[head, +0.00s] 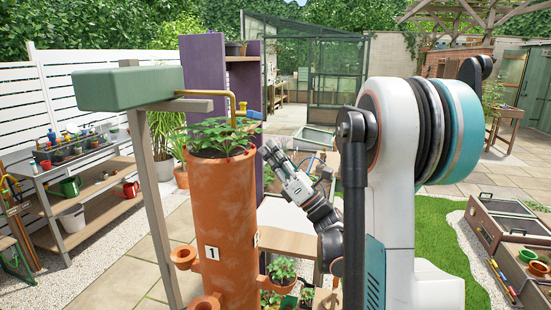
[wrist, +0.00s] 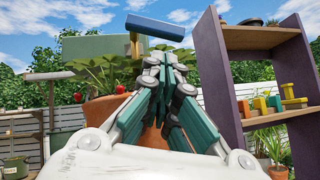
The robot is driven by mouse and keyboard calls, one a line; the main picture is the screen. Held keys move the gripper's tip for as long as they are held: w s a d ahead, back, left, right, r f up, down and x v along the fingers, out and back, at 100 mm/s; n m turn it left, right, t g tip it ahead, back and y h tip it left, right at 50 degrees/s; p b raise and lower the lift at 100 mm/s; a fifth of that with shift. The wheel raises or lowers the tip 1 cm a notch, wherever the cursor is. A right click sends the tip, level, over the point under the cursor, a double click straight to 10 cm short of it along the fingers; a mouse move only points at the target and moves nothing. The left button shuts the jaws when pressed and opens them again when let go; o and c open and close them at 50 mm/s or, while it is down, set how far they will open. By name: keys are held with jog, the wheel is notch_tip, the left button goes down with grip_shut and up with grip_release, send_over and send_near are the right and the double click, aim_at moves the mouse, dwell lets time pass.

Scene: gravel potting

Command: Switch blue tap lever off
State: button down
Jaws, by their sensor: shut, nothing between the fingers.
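The blue tap lever (head: 254,114) sits at the end of a brass pipe (head: 213,94) that comes out of a green tank (head: 128,88). In the wrist view the blue lever (wrist: 155,27) lies crosswise, just above and beyond my fingertips, with part of the brass tap (wrist: 135,46) under its left half. My gripper (head: 267,149) is shut and empty, below and slightly right of the lever in the head view. Its closed fingers (wrist: 160,62) point up towards the lever in the wrist view. A gap shows between fingertips and lever; I cannot judge its depth.
A tall terracotta planter (head: 222,230) with strawberry plants stands left of my gripper, under the tap. A purple shelf (head: 203,75) rises behind; it also shows at right in the wrist view (wrist: 216,85). A wooden post (head: 155,210) supports the tank.

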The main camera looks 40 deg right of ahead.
aim_at(248, 115)
jog(key=x, duration=0.5)
jog(key=shift+w+a+r+b, duration=0.1)
jog(key=shift+w+r+b, duration=0.1)
jog(key=shift+w+b, duration=0.1)
jog(key=n+y, duration=0.1)
jog(key=n, duration=0.1)
jog(key=d+n+g+y, duration=0.1)
jog(key=n+y, duration=0.1)
jog(key=w+r+n+g+y, duration=0.1)
jog(key=y, duration=0.1)
jog(key=shift+d+r+n, duration=0.1)
jog(key=shift+d+n, duration=0.1)
jog(key=shift+n, duration=0.2)
